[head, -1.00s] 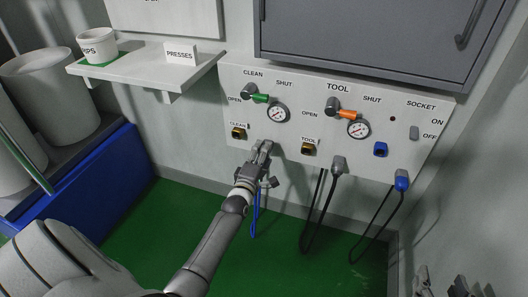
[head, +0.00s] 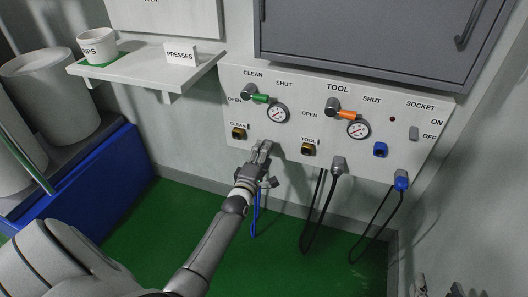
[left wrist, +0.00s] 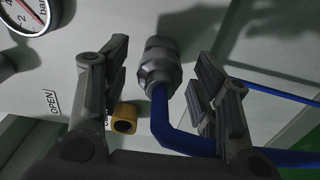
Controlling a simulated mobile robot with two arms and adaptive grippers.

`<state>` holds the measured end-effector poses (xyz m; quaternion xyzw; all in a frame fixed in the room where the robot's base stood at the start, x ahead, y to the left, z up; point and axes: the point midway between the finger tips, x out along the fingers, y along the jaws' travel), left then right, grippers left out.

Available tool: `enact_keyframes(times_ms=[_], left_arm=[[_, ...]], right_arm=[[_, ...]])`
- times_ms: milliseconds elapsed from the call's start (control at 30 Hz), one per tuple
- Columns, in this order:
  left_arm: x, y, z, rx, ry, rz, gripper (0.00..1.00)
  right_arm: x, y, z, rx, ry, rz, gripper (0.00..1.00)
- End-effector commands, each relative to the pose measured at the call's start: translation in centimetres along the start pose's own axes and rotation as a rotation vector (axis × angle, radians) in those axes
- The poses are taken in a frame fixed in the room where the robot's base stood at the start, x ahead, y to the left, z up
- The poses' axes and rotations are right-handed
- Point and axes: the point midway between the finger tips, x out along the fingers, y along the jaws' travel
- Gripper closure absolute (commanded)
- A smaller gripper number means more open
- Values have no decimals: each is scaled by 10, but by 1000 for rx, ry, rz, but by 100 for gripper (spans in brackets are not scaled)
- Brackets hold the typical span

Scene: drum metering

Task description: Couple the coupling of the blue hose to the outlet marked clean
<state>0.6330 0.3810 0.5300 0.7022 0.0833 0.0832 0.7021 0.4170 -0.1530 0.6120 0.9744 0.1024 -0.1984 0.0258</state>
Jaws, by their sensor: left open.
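The blue hose (head: 256,212) hangs from the panel between the two brass outlets. Its grey coupling (left wrist: 158,68) is pointed at the panel in the left wrist view, with the hose bending away to the right. My left gripper (head: 262,148) is open in front of the panel, its two fingers on either side of the coupling in the left wrist view (left wrist: 160,75), with visible gaps. The brass outlet marked clean (head: 239,133) is empty, up and left of the gripper. Dark tips, apparently my right gripper (head: 440,289), show at the bottom right edge.
A grey-ended dark hose (head: 338,165) and a blue plug (head: 401,182) hang further right. A shelf (head: 130,72) juts out at upper left.

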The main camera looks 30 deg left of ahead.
Motion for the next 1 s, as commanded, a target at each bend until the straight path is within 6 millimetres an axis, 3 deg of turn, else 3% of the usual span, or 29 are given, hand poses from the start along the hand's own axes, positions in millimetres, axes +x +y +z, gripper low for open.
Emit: enact_keyframes(times_ms=[933,1000], left_arm=[[0,0,0,0,0,0,44],[0,0,0,0,0,0,52]], right_arm=[[-2,2,9,-1,-54,5,48],[-2,2,9,-1,-53,5,48]])
